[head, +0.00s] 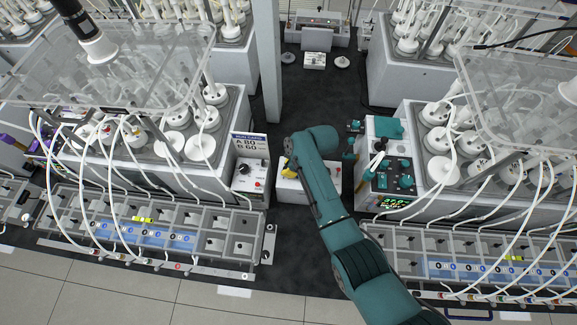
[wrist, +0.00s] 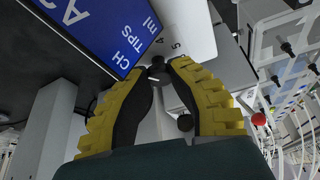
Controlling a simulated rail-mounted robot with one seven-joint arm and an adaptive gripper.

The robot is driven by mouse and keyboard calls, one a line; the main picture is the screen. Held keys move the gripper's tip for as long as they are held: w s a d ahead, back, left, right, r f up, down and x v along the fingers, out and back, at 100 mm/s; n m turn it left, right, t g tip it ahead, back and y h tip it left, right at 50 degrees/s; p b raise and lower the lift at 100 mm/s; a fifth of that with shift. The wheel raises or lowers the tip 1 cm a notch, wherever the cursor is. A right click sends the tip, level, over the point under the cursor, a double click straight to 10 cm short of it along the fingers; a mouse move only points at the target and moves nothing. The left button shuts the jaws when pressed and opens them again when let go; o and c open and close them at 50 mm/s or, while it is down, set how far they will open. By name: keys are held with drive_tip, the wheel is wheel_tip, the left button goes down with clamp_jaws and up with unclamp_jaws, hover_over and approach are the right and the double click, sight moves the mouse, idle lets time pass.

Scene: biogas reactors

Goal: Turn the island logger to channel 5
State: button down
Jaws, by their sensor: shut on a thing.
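The island logger (head: 296,190) is a small white box on the dark floor strip between the two reactor units, largely covered by my arm in the head view. In the wrist view its white face (wrist: 195,25) shows the printed numbers 4 and 5, beside a blue panel (wrist: 100,30) lettered CH, TIPS and ml. My gripper (wrist: 160,66) has yellow padded fingers closed on a small black knob (wrist: 157,72) at the edge of the white face. A small light mark shows on the knob, but its exact pointing is too small to tell.
A control box with a black knob and red button (head: 259,184) stands left of the logger, under a sign. Grey racks (head: 150,232) with white hoses line the front left. Dark floor lies open behind.

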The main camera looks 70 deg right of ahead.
drive_tip(key=shift+a+f, duration=0.1)
drive_tip(key=shift+f, duration=0.15)
drive_tip(key=c, duration=0.8)
unclamp_jaws()
drive_tip(key=shift+r, duration=0.1)
drive_tip(key=shift+r, duration=0.15)
drive_tip(key=shift+s+r, duration=0.1)
drive_tip(key=shift+r, duration=0.25)
drive_tip(key=v, duration=1.1)
